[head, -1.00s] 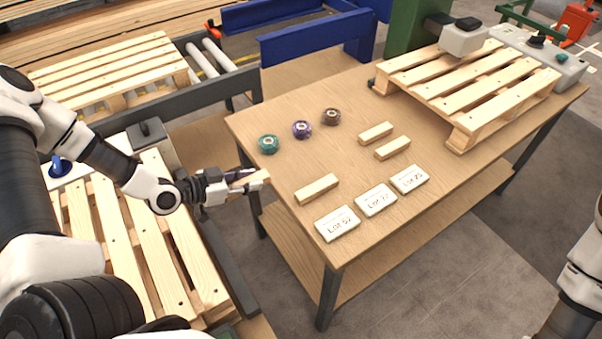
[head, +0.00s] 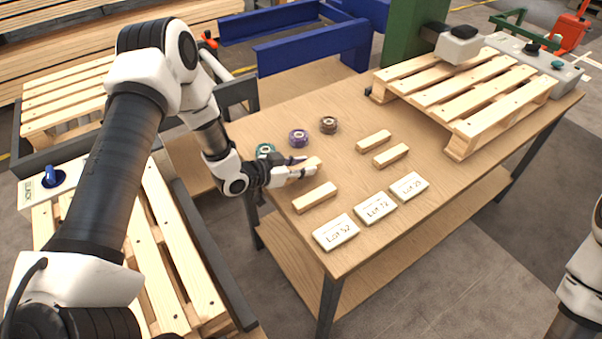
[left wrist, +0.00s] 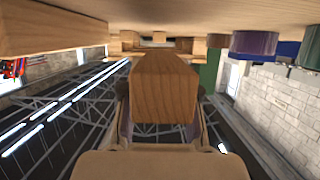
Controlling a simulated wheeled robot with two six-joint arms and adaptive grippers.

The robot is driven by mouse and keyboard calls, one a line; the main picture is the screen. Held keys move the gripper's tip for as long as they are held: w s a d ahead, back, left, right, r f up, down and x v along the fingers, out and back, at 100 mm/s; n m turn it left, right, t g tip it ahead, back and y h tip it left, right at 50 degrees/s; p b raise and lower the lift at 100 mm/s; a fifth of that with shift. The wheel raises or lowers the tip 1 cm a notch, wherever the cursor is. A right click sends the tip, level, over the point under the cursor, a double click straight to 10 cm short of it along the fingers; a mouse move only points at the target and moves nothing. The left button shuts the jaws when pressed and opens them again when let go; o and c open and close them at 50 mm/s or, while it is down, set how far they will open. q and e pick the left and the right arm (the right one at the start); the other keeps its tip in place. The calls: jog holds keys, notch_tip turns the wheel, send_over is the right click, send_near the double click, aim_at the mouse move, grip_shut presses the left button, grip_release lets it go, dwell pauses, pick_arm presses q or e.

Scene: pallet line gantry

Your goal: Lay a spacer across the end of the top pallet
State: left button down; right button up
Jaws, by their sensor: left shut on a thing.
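My left gripper (head: 302,168) is shut on a pale wooden spacer (head: 312,162), just over the left part of the table. In the left wrist view the held spacer (left wrist: 165,85) fills the middle, between the fingers. Three other spacers lie on the table: one near the lot cards (head: 315,197) and two further right (head: 374,141) (head: 391,155). A slatted pallet (head: 470,85) sits at the table's right end. Another pallet (head: 160,250) lies low at the left, partly hidden by my left arm. My right gripper is out of view.
Three tape rolls, teal (head: 265,150), purple (head: 298,138) and brown (head: 328,125), stand behind the held spacer. Three white lot cards (head: 375,207) lie at the table's front. A grey machine head (head: 459,45) overhangs the right pallet. A further pallet (head: 65,100) lies at back left.

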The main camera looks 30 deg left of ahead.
pick_arm(q)
jog(key=shift+s+a+f, duration=0.1)
jog(key=shift+s+f, duration=0.05)
jog(key=shift+f, duration=1.25)
jog(key=shift+f, duration=0.1)
jog(key=c, duration=0.9)
grip_release()
jog(key=shift+o, duration=0.2)
jog(key=shift+s, duration=0.1)
